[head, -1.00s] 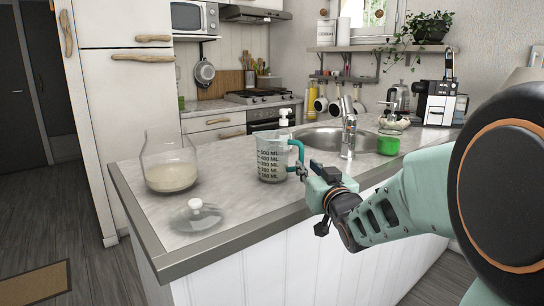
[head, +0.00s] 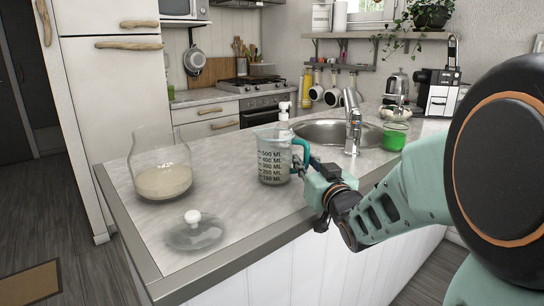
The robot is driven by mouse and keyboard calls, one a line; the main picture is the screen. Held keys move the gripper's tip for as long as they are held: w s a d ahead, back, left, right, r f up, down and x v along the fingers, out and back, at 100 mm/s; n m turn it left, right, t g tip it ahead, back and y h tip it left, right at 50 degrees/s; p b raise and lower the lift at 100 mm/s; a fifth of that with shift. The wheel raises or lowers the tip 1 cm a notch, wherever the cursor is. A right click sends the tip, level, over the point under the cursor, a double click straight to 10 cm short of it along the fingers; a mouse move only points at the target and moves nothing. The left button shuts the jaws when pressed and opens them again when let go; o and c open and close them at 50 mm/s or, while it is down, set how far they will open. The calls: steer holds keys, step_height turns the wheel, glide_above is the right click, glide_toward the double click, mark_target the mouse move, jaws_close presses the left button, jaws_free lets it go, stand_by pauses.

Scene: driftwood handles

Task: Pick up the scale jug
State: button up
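The scale jug (head: 272,160) is a clear measuring jug with dark ML markings and a teal handle (head: 305,152) on its right side. It stands upright on the grey countertop (head: 235,200). My gripper (head: 300,171) reaches in from the right, its fingertips at the handle's lower part. The fingertips are small and partly hidden against the handle. I cannot tell whether they are closed on it or only beside it.
A glass jar (head: 163,182) with pale contents stands left of the jug, with a glass lid (head: 194,233) in front. Behind are a white-topped dispenser (head: 284,109), the tap (head: 353,133) and the sink (head: 322,132). A green-filled glass (head: 393,136) stands right.

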steer(key=shift+s, duration=0.1)
jaws_close()
steer(key=shift+r, duration=0.25)
